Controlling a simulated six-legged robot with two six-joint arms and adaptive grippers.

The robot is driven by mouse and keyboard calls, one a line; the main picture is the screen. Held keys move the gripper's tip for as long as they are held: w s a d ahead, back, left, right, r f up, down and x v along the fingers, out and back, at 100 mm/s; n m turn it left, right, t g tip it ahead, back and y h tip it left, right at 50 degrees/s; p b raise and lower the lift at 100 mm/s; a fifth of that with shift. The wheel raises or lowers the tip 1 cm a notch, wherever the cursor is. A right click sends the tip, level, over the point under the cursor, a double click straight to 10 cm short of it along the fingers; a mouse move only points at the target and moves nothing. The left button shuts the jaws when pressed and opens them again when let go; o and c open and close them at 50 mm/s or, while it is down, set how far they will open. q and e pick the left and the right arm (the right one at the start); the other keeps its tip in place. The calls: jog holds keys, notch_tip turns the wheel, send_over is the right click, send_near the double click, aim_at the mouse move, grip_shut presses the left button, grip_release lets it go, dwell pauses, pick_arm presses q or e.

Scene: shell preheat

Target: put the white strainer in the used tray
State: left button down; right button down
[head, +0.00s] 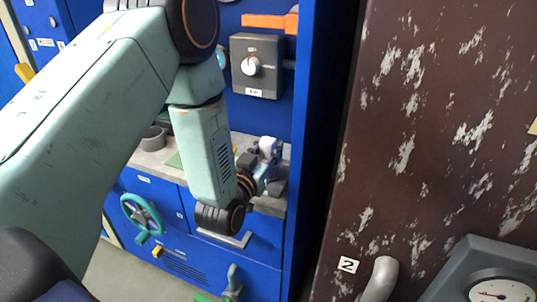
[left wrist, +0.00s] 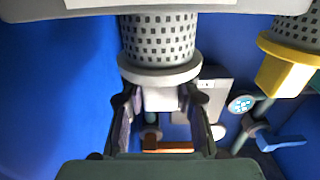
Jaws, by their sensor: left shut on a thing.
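My left gripper (head: 262,170) is above the grey counter, with its fingers partly hidden behind my arm. In the left wrist view, my left gripper (left wrist: 160,100) is shut on the white block of the white strainer (left wrist: 158,42), a grey perforated cylinder with a round flange. The strainer's top end is cut off by a grey plate along the picture's upper edge; I cannot tell whether they touch. In the head view a small whitish part (head: 268,147) shows at the fingers. I cannot make out a tray marked used. My right gripper is not in view.
A second strainer with a yellow block (left wrist: 282,70) is at the right in the left wrist view. A grey switch box (head: 257,82) is on the blue wall. A worn brown panel (head: 430,130) stands at the right.

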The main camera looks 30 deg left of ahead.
pick_arm(q)
jog(key=shift+w+d+f, duration=0.1)
jog(key=shift+w+f, duration=0.2)
jog(key=shift+f, duration=0.15)
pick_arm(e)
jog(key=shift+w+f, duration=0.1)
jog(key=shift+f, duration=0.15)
pick_arm(q)
jog(key=shift+s, duration=0.2)
jog(key=c, duration=1.4)
grip_release()
jog(key=o, duration=0.4)
jog(key=shift+w+f, duration=0.15)
